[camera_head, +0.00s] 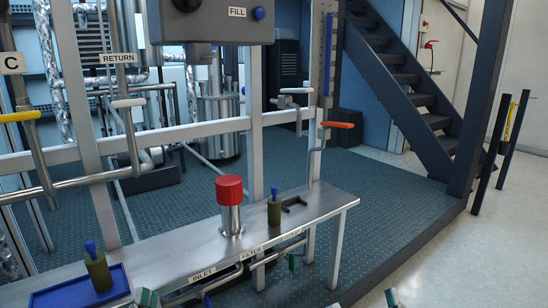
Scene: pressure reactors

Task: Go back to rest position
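Only the tips of my grippers show, at the bottom edge. The arms and the rest of both grippers are out of view. No contact with the bench or its fittings is visible.
The steel bench (180,256) carries a red-capped cylinder (229,190), a blue-levered olive fitting (274,208), a dark bracket (293,202) and a blue tray (65,296) with another such fitting. Pipes run under its front edge.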

